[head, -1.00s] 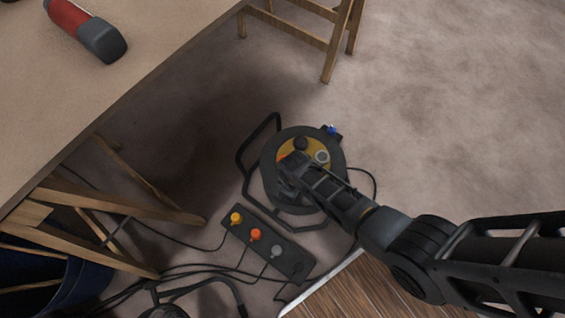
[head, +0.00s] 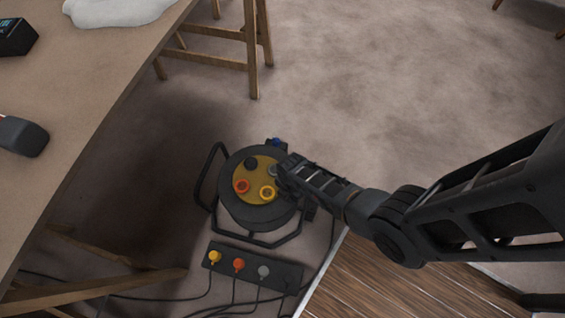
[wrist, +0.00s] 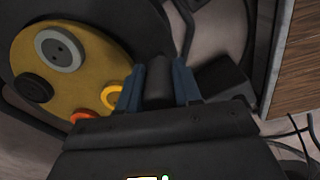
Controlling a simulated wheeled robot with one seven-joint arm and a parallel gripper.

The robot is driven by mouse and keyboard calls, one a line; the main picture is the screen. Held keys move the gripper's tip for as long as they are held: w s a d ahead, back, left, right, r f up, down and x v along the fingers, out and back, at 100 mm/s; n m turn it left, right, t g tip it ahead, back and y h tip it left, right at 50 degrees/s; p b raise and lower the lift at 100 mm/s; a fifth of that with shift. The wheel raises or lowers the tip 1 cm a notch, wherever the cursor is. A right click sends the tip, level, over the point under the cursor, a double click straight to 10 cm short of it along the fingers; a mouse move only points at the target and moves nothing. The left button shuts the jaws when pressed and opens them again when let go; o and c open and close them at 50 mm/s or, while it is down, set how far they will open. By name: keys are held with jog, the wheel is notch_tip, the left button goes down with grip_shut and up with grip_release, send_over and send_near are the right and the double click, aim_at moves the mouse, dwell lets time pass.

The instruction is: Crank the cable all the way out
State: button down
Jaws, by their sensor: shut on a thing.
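The cable reel (head: 257,215) stands on the carpet in a black tubular frame (head: 205,185). Its yellow face (head: 256,176) carries black, orange, yellow and grey sockets. My gripper (head: 279,176) reaches in from the right to the right side of the face and hides part of it. In the wrist view, the blue fingers of my gripper (wrist: 158,88) are shut on a black crank knob (wrist: 158,75) at the edge of the yellow face. A dark cable (head: 329,240) runs over the floor at the reel's right. How much cable is left on the drum is hidden.
A black socket strip (head: 250,262) with coloured plugs and several cords lies just in front of the reel. A table (head: 100,70) and wooden trestle legs (head: 254,60) stand to the left and behind. Wooden boards (head: 390,285) begin at lower right. Carpet behind is clear.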

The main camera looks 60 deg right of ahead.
jog(key=shift+d+f+n, duration=0.1)
jog(key=shift+d+n, duration=0.4)
jog(key=shift+d, duration=0.85)
jog(key=shift+w+d+b, duration=0.35)
jog(key=shift+d+b, duration=0.1)
jog(key=shift+d, duration=0.4)
jog(key=shift+d, duration=0.1)
jog(key=c, duration=0.8)
grip_release()
jog(key=shift+r+p, duration=1.75)
jog(key=shift+r, duration=2.25)
